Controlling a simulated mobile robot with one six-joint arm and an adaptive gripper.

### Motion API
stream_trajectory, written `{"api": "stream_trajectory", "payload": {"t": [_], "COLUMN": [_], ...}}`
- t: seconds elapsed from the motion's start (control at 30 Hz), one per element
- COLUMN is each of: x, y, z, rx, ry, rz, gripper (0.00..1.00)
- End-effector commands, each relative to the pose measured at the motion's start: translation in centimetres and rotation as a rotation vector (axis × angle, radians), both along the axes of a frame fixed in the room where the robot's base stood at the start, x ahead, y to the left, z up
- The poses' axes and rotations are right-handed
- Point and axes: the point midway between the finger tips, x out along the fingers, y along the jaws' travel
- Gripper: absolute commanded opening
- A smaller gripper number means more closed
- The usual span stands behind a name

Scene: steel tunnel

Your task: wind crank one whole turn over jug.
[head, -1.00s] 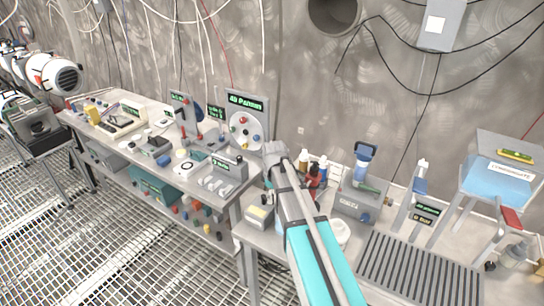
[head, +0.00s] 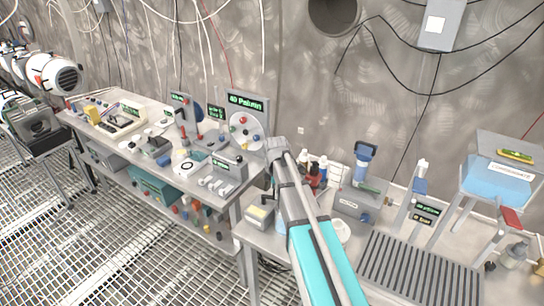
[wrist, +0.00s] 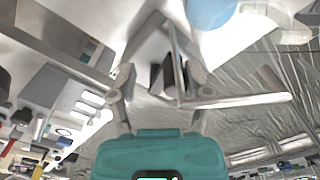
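My gripper (wrist: 169,80) shows in the wrist view, its two fingers bent inward around a narrow gap with grey and dark surfaces. I cannot tell whether something is gripped there. A pale bar reaches right from beside the fingers; I cannot tell whether it is the crank. A rounded blue shape (wrist: 210,12), possibly the jug, is at the top, beyond the fingers. A pale blue patch beside the arm is mostly covered. Neither crank nor jug can be clearly made out there.
A grey box (head: 347,207) with a blue-topped cylinder (head: 364,158) stands right of my arm, near a white round dish (head: 341,230) and a ribbed grey rack (head: 420,268). Small bottles stand behind the arm. A crowded bench (head: 235,192) lies left. The grated floor (head: 130,250) is clear.

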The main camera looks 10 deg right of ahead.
Motion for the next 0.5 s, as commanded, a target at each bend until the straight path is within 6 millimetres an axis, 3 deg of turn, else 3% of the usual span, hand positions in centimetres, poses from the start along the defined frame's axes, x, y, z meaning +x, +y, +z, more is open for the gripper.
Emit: {"api": "stream_trajectory", "payload": {"t": [0.5], "x": [0.1], "y": [0.0], "z": [4.5], "rx": [0.000], "ry": [0.000], "rz": [0.028], "gripper": [0.62]}}
